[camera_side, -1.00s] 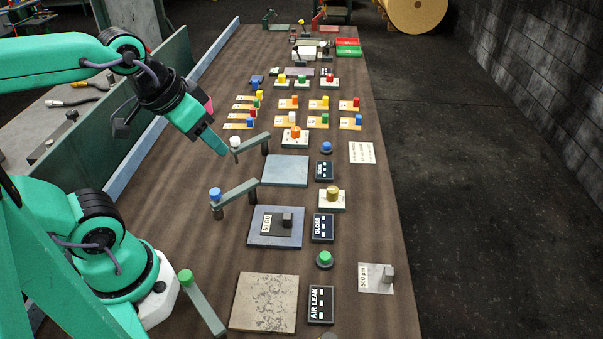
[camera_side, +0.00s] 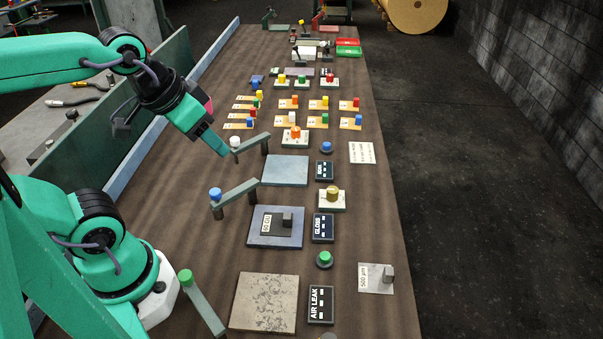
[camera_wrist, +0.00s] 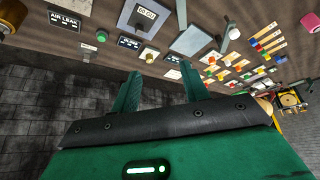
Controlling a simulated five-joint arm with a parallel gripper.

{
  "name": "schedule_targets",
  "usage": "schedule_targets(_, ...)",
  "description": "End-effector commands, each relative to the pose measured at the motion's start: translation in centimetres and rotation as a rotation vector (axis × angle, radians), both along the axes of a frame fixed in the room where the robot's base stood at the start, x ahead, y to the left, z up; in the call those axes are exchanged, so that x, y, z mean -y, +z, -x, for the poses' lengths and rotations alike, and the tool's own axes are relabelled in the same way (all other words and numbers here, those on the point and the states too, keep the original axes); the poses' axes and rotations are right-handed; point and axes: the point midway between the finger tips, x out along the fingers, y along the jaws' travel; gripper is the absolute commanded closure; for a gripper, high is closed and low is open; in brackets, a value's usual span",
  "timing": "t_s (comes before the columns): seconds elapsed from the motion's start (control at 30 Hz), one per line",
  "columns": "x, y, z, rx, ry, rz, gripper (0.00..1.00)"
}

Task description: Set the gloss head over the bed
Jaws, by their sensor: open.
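The gloss bed is a blue-grey plate (camera_side: 262,238) beside the GLOSS sign (camera_side: 323,227), with a small dark grey block (camera_side: 287,219) and a 60 GU label on it. A grey swing arm (camera_side: 236,194) with a blue knob (camera_side: 215,194) lies at the bed's upper left, its knob end out to the left; it appears to be the gloss head. My gripper (camera_side: 226,148) is open and empty, farther up the table, close to the white knob (camera_side: 235,142) of another swing arm. Its spread green fingers (camera_wrist: 158,70) show in the wrist view, nothing between them.
A plain blue-grey plate (camera_side: 285,170) lies beyond the gloss bed. A speckled plate (camera_side: 264,303) and a green-knobbed arm (camera_side: 203,302) are nearer. Buttons, signs and coloured pegs line the table. A long green panel (camera_side: 152,95) stands on the left.

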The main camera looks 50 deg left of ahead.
Motion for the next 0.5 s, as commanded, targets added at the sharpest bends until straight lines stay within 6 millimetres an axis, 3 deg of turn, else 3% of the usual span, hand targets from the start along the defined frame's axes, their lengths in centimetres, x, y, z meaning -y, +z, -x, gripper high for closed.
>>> schedule_targets(0.27,-0.6,-0.8,-0.4,-0.05,-0.014,-0.019,0.55)
schedule_targets(0.5,-2.2,-3.1,-1.0,-0.185,-0.061,-0.056,0.55)
